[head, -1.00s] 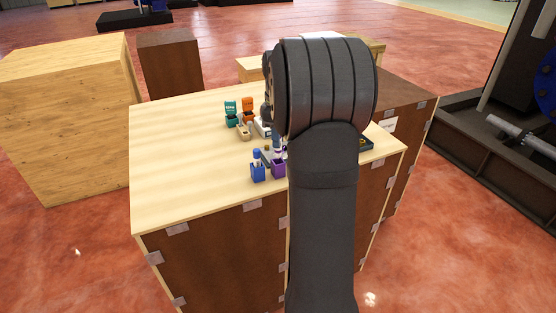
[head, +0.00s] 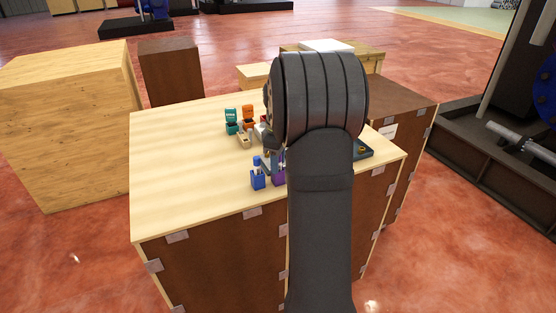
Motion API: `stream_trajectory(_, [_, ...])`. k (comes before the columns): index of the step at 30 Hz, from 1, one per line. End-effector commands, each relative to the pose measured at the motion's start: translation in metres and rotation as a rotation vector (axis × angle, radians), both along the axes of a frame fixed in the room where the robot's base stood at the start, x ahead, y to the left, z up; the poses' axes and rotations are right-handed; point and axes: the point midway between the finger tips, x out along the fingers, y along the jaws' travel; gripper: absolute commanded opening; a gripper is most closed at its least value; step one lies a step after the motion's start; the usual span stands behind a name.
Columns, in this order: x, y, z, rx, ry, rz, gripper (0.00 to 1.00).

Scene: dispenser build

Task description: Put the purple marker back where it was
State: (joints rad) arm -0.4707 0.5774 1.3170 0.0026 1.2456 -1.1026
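A small purple holder (head: 279,179) stands on the light wooden table, just right of a blue holder (head: 257,180). My arm hides its right side. A blue upright piece (head: 257,161) sticks up from the blue holder. My gripper (head: 272,168) is low over the table, just behind and above the purple holder, and is mostly hidden behind my own arm. I cannot make out the purple marker clearly, nor whether the fingers hold it.
A teal dispenser (head: 232,121) and an orange dispenser (head: 249,117) stand further back, with a small tan block (head: 243,141) in front. A dark tray (head: 363,150) lies right of my arm. The left half of the table (head: 175,165) is clear.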

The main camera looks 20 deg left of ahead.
Motion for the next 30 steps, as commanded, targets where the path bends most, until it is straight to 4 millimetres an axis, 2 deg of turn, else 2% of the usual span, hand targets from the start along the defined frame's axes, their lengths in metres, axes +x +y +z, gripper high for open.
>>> stream_trajectory(6, [0.000,0.000,0.001,0.000,0.000,0.000,0.40])
stream_trajectory(10, [0.000,0.000,0.012,0.001,-0.001,0.000,0.40])
stream_trajectory(21, [0.001,0.000,0.088,0.001,-0.004,-0.001,0.40])
stream_trajectory(27, [0.001,0.000,0.116,-0.001,-0.002,-0.001,0.40])
stream_trajectory(30, [0.000,0.000,0.121,-0.002,0.000,-0.001,0.40])
